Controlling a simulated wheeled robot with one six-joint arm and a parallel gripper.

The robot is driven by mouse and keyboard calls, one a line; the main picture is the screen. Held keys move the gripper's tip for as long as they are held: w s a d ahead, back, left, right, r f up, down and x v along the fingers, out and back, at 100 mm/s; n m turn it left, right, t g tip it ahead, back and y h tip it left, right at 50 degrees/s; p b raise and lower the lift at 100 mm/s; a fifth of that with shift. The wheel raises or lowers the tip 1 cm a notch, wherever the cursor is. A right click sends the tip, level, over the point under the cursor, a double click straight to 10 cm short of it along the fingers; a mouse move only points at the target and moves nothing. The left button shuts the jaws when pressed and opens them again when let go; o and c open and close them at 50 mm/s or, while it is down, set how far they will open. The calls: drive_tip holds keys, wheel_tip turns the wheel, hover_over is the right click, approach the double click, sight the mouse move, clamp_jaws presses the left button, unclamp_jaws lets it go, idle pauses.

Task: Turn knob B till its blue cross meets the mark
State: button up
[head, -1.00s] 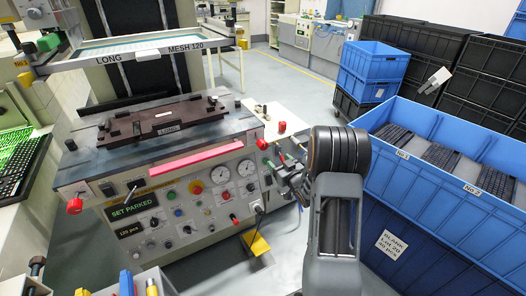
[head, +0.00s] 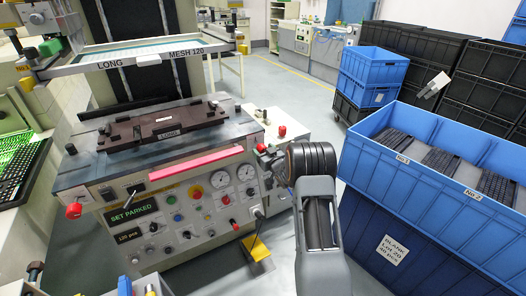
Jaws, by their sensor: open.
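The printing machine's front panel (head: 185,205) carries several small knobs and buttons in red, blue, green and black. Their letters are too small to read, so I cannot tell which is knob B. No blue cross or mark can be made out.
A green display (head: 134,209) reads SET PARKED. A red knob (head: 74,211) juts from the machine's left corner. A long fixture (head: 163,124) lies on top, behind a pink bar (head: 195,162). A yellow pedal (head: 256,247) is below.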

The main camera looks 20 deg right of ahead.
drive_tip(key=shift+w, duration=0.25)
drive_tip(key=c, duration=0.9)
